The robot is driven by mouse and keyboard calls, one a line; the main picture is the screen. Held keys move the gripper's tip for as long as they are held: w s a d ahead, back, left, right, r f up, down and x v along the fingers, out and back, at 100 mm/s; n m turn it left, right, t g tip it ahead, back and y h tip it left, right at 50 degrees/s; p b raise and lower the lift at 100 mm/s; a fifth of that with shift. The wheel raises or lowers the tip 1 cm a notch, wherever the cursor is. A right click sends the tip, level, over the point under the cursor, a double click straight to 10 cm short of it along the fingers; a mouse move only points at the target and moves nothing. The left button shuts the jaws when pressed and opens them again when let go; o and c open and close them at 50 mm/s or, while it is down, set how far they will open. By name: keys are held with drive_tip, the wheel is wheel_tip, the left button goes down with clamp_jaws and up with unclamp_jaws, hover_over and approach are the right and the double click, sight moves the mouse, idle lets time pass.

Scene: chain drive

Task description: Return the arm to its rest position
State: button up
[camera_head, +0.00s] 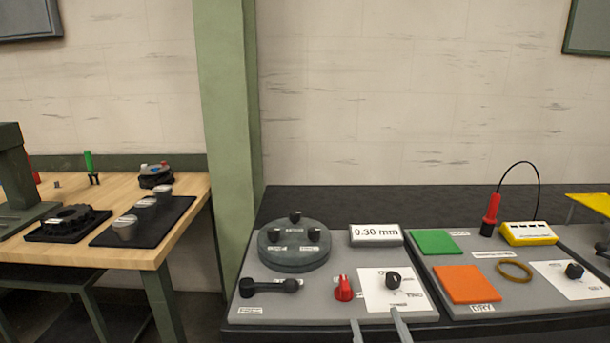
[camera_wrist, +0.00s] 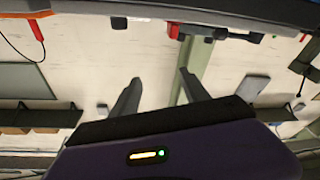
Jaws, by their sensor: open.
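My gripper (camera_head: 380,330) shows at the bottom edge of the head view, with its two fingertips apart and nothing between them. In the wrist view my gripper (camera_wrist: 158,90) also shows its two dark fingers spread, with only the pale wall behind them. The fingertips are in front of the grey panel (camera_head: 250,312), below the white card with a black knob (camera_head: 393,281). I cannot tell how far above the panel they are. The rest of my arm is hidden in the head view.
The panel bears a round grey disc (camera_head: 294,249), a red knob (camera_head: 343,288) and a "0.30 mm" display (camera_head: 376,234). To the right are green (camera_head: 436,242) and orange (camera_head: 467,284) pads and a yellow device (camera_head: 527,233). A green post (camera_head: 226,130) separates a wooden table (camera_head: 190,190) at left.

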drive_tip(key=s+d+f+m+g+p, duration=0.1)
drive_tip(key=s+d, duration=0.1)
drive_tip(key=s, duration=1)
drive_tip(key=s+d+f+m+g+h+p, duration=0.1)
drive_tip(key=s+d+f+m+g+p, duration=0.1)
drive_tip(key=s, duration=1.1)
drive_tip(key=s+d+f+m+g+h+p, duration=0.1)
drive_tip(key=s+d+m+g+p, duration=0.1)
drive_tip(key=s, duration=1.1)
drive_tip(key=shift+d+f, duration=0.3)
drive_tip(key=shift+d, duration=0.55)
